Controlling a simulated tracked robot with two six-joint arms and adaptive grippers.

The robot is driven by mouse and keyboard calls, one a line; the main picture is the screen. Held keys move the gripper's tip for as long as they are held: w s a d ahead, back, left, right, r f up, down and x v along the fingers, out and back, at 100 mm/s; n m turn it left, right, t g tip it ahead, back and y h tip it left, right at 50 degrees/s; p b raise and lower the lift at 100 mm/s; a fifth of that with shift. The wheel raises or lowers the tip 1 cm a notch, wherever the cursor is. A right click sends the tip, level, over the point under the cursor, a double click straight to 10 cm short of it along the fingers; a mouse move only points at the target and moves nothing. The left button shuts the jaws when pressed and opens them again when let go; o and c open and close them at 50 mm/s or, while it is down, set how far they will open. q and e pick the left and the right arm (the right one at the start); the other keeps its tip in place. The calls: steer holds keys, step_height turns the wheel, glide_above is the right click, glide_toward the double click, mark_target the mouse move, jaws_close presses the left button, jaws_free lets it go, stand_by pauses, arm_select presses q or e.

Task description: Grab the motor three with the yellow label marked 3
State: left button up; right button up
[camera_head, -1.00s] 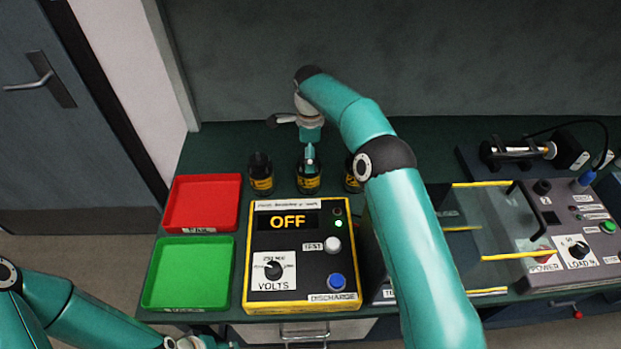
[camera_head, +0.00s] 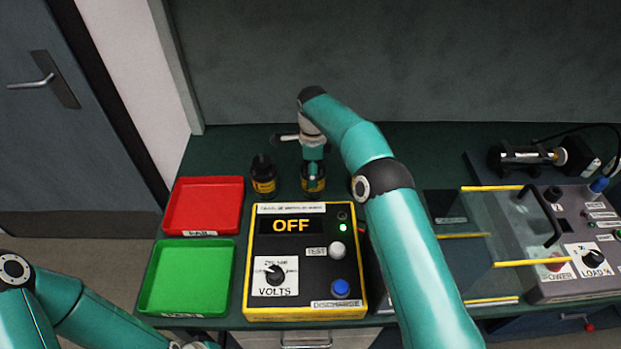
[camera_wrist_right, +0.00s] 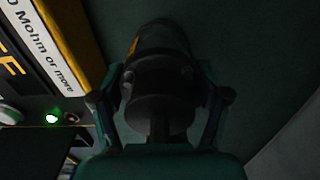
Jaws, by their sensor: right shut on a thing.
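Several small black motors with yellow labels stand in a row behind the tester; the label numbers are too small to read. The left motor (camera_head: 263,175) stands free. My right gripper (camera_head: 313,180) is down over the middle motor (camera_head: 313,188) and shut on it, covering most of it. In the right wrist view the dark motor (camera_wrist_right: 160,80) sits between the two fingers of that gripper (camera_wrist_right: 162,100). A third motor, on the right, is mostly hidden behind my right arm, with only a sliver of its label showing. Of my left arm's end, only an edge shows at the bottom.
The tester (camera_head: 300,297) with its OFF display stands in front of the motors. A red tray (camera_head: 240,205) and a green tray (camera_head: 148,285) lie to its left. A clear-sided rig with a grey control box (camera_head: 545,285) fills the right. The bench behind the motors is clear.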

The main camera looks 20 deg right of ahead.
steer(key=shift+w, duration=0.1)
steer(key=c, duration=0.8)
steer(key=shift+w+r, duration=0.15)
steer(key=shift+r, duration=0.15)
steer(key=shift+d+f, duration=0.1)
